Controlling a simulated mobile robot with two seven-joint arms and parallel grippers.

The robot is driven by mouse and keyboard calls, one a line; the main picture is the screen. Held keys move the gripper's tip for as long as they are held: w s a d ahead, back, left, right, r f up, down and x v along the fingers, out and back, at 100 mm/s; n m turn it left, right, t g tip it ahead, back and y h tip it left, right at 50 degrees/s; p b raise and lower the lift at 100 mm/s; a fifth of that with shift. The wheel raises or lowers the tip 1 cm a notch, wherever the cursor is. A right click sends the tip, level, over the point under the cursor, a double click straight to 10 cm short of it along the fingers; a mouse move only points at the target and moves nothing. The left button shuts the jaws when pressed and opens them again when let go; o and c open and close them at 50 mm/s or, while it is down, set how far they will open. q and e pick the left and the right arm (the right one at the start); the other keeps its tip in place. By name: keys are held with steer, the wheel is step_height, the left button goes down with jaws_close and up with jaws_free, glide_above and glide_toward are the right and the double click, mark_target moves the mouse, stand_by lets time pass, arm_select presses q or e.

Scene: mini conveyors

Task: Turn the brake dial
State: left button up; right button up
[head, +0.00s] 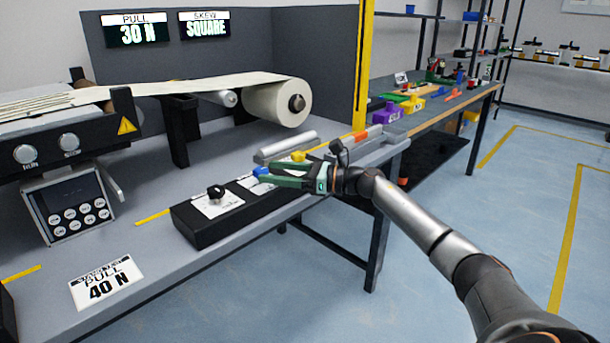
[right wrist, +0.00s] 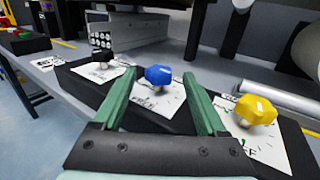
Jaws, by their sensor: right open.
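A black control box (head: 195,232) on the bench carries three dials on white cards. The black dial (head: 215,192) is at the left, the blue dial (head: 262,171) in the middle, and the yellow dial (head: 298,157) at the right. The card text is too small to tell which is the brake dial. My right gripper (head: 264,175) has its green fingers apart at the blue dial. In the right wrist view the blue dial (right wrist: 158,75) appears between the fingertips, with the yellow dial (right wrist: 255,109) outside to the right and the black dial (right wrist: 101,54) to the left. My left gripper is out of view.
A display (head: 138,30) reads PULL 30 N and another (head: 205,24) reads SKEW SQUARE. A card (head: 105,283) reads PULL 40 N. A web roll (head: 278,104) stands behind the box. A keypad panel (head: 68,205) is at left.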

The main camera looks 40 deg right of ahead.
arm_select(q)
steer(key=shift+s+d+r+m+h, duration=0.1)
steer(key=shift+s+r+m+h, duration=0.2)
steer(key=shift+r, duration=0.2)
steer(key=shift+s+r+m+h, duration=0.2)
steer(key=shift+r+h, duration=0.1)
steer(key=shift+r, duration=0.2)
arm_select(e)
steer(key=v, duration=0.8)
steer(key=shift+s+d, duration=0.15)
steer(key=shift+s, duration=0.1)
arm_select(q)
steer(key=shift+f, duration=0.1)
arm_select(e)
steer(key=shift+r, duration=0.1)
